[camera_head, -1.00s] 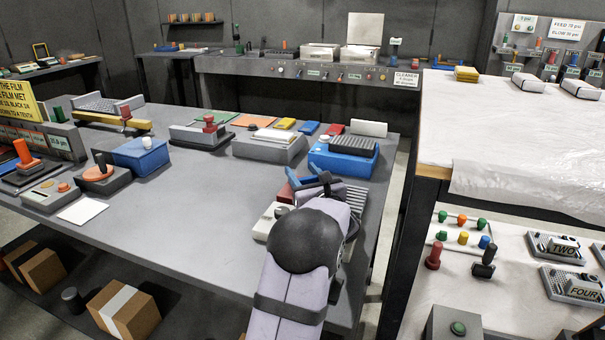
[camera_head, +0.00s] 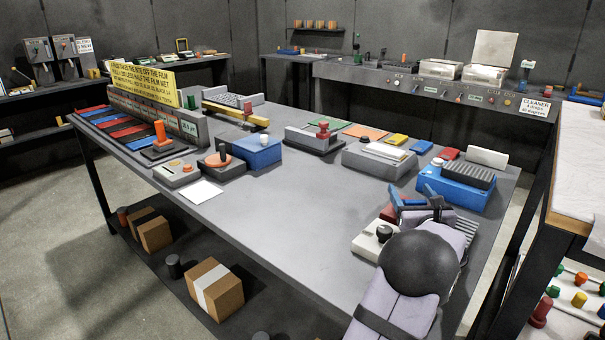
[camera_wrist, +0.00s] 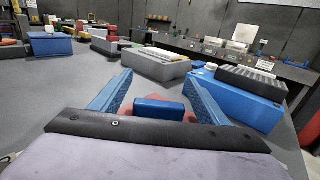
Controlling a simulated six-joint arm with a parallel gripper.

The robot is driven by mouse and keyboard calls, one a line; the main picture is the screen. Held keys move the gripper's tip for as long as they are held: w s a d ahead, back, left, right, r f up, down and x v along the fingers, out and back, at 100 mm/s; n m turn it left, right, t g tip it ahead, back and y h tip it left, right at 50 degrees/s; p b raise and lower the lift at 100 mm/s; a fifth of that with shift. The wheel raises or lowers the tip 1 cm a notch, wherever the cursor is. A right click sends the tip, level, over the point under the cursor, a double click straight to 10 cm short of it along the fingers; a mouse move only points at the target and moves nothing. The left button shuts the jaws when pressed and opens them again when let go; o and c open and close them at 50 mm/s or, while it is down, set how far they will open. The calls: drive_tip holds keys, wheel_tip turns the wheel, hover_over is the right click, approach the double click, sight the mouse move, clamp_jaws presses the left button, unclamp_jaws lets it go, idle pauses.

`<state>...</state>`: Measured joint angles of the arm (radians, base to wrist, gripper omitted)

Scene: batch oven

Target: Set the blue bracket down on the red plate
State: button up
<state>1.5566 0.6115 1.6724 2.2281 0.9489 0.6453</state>
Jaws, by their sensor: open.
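My gripper (camera_wrist: 160,78) is open, with its two blue fingers spread apart in the wrist view. A blue block-like piece, which looks like the blue bracket (camera_wrist: 158,109), lies between the fingers with gaps on both sides. A red plate (camera_wrist: 189,115) shows around and behind it; the bracket appears to be on it, but their contact is hidden. In the head view my gripper (camera_head: 411,196) is low over the near right part of the grey table, and part of the red plate (camera_head: 388,213) shows beside the fingers. The bracket cannot be told from the fingers there.
A blue box with a dark ribbed top (camera_head: 455,188) stands behind my gripper. A white unit with a black knob (camera_head: 374,240) is just left of it. A grey box (camera_head: 378,160) stands farther back. The table's middle (camera_head: 285,220) is clear.

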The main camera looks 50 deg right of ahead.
wheel_tip(320, 180, up, 8)
drive_tip(key=p, duration=0.8)
drive_tip(key=shift+w+a+f+n+t+y+p, duration=0.2)
drive_tip(key=shift+w+a+f+n+t+y, duration=1)
drive_tip(key=shift+w+a, duration=2.55)
drive_tip(key=shift+w+a+f+n+t+y+p, duration=0.15)
drive_tip(key=shift+w+a+f+n+t+y, duration=1.05)
drive_tip(key=shift+w, duration=4.55)
drive_tip(key=shift+w+a+f+n+t+y+p, duration=0.25)
drive_tip(key=shift+w+a+f+n+y, duration=0.9)
drive_tip(key=shift+w+a, duration=2.85)
drive_tip(key=shift+w+d+r+m+y, duration=0.45)
drive_tip(key=shift+w+d+r, duration=0.1)
drive_tip(key=shift+w+d, duration=0.25)
